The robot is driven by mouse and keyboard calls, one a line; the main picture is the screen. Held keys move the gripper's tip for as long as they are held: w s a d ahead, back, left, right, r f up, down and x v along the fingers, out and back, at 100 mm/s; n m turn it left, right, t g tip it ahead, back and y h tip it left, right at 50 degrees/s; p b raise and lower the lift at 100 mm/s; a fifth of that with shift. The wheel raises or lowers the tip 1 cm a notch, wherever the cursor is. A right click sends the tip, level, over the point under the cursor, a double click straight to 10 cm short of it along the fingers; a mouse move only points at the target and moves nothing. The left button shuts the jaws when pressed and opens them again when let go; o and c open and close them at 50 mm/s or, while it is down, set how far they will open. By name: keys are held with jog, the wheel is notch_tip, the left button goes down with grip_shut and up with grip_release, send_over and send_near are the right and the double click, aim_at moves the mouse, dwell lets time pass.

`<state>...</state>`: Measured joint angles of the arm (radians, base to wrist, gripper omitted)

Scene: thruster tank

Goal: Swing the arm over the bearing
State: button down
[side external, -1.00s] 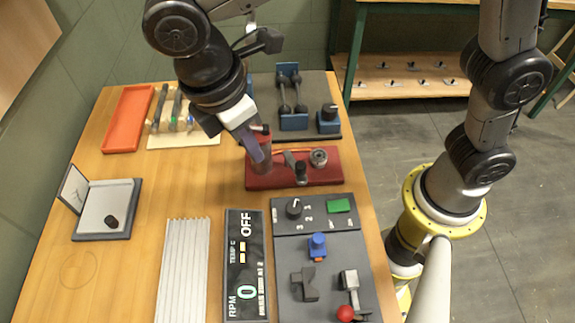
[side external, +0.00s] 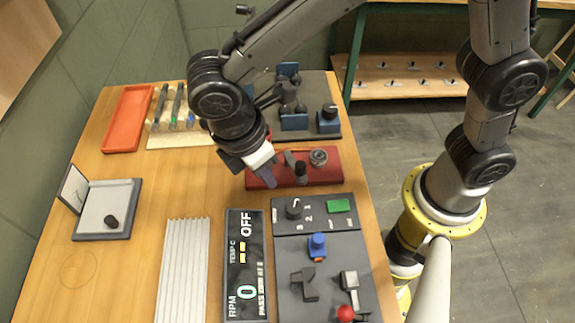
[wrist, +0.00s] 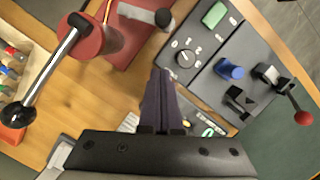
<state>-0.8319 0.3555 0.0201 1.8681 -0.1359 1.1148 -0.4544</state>
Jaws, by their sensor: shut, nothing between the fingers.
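The red fixture (side external: 325,172) stands at mid-table. The round metal bearing (side external: 318,157) sits at its right end. In the wrist view, a metal arm (wrist: 52,72) with a black ball knob (wrist: 17,115) reaches down-left from the top of a red post (wrist: 95,40), out over bare wood. In the side view my gripper hides this post. A separate grey lever (wrist: 135,13) has a black knob (wrist: 163,17). My gripper (side external: 268,182) is shut and empty, pointing down by the fixture's left front edge. Its fingers (wrist: 161,72) are together, apart from the metal arm's knob. The bearing is not visible in the wrist view.
A grey control panel (side external: 330,248) with a dial, green button and levers lies in front, beside a display reading OFF (side external: 246,275). Blue-ended equipment (side external: 294,122) stands behind. An orange tray (side external: 128,118) and tool rack (side external: 165,141) are back left. Wood left of the fixture is clear.

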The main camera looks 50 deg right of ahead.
jog(key=shift+x, duration=1)
jog(key=shift+s+d, duration=0.2)
jog(key=shift+d, duration=1)
jog(key=shift+s+d, duration=0.2)
jog(key=shift+d, duration=0.55)
